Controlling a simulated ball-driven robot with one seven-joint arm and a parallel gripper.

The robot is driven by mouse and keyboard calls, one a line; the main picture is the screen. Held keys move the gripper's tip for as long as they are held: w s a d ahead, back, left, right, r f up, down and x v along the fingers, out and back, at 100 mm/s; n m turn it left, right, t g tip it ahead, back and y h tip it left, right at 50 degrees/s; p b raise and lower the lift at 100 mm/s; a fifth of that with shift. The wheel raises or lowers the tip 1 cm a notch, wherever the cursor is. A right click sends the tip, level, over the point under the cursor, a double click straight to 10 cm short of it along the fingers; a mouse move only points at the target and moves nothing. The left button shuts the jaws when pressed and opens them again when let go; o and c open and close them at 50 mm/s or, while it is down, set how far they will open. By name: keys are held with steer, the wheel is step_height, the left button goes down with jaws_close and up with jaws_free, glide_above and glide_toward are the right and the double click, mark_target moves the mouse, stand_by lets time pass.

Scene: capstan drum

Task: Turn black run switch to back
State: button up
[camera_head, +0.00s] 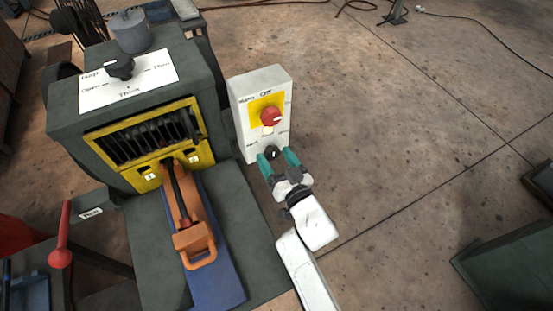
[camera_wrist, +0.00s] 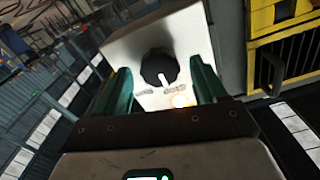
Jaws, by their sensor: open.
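The black run switch (camera_head: 271,153) is a round knob low on the front of a white control box (camera_head: 245,117). In the wrist view the black knob (camera_wrist: 159,68) shows a white pointer mark, with small unreadable labels below it. My gripper (camera_head: 278,160) is at the box's lower front, with its teal fingers on either side of the knob. In the wrist view my gripper (camera_wrist: 162,88) is open, one finger left and one right of the knob. I cannot tell whether either finger touches it. A red knob (camera_head: 270,116) on a yellow plate sits above the black one.
A dark green machine (camera_head: 136,101) with a yellow slotted front stands left of the box. Its top has another black knob (camera_head: 119,67) on a white label plate. An orange tool (camera_head: 190,220) lies on a blue board (camera_head: 218,285). Open concrete floor lies to the right.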

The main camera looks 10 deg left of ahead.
steer(key=shift+c, duration=0.3)
steer(key=c, duration=1)
steer(key=shift+n, duration=0.4)
steer(key=n+b, duration=0.2)
steer(key=n, duration=0.1)
steer(key=shift+f+n, duration=0.15)
steer(key=shift+n, duration=0.15)
steer(key=n+b, duration=0.1)
steer(key=n, duration=0.4)
steer(key=shift+s+a+b, duration=0.1)
steer(key=shift+b, duration=0.25)
steer(key=shift+n, duration=0.4)
steer(key=o, duration=1.1)
steer(key=shift+c, duration=0.2)
